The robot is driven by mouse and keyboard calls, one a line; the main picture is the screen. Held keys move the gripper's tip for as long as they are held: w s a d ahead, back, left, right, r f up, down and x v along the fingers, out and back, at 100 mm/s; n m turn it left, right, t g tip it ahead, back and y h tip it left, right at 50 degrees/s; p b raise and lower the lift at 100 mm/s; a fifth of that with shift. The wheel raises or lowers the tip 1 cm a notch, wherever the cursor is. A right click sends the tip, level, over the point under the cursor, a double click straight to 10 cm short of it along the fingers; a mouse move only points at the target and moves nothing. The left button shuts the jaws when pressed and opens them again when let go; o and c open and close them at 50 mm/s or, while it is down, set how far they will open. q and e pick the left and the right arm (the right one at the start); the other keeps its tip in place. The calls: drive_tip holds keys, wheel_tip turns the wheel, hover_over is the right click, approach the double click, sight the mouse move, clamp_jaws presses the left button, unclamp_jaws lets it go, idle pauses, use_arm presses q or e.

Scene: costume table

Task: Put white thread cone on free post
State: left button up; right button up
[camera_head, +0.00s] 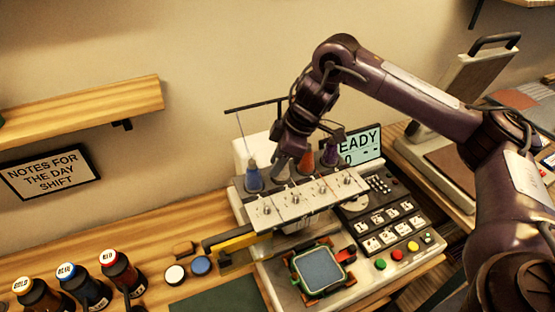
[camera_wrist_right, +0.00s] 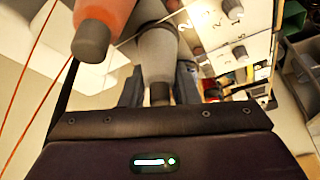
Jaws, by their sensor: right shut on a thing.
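My right gripper (camera_head: 283,160) is over the thread rack of the embroidery machine, between the blue thread cone (camera_head: 253,177) and the orange thread cone (camera_head: 303,163). In the right wrist view its dark fingers (camera_wrist_right: 160,92) are shut on the white thread cone (camera_wrist_right: 157,52), a pale cone with a dark tip. The orange cone (camera_wrist_right: 105,18) is close beside it there. In the head view the gripper largely hides the white cone. The post beneath is hidden, so I cannot tell whether the cone touches it. A purple cone (camera_head: 332,150) stands farther right. My left gripper is out of view.
The machine's numbered needle head (camera_head: 300,198) lies in front of the rack, with a thin dark thread bar (camera_head: 262,105) above. A lit display (camera_head: 358,147) and button panel (camera_head: 395,225) are at the right. Bottles (camera_head: 85,285) stand at the lower left.

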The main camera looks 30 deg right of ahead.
drive_tip(key=o, duration=1)
drive_tip(key=shift+c, duration=0.2)
drive_tip(key=shift+r, duration=0.1)
drive_tip(key=shift+r, duration=0.3)
drive_tip(key=p+v, duration=0.5)
drive_tip(key=v, duration=0.6)
drive_tip(key=shift+d+r, duration=0.2)
drive_tip(key=shift+r, duration=0.05)
drive_tip(key=shift+s, duration=0.1)
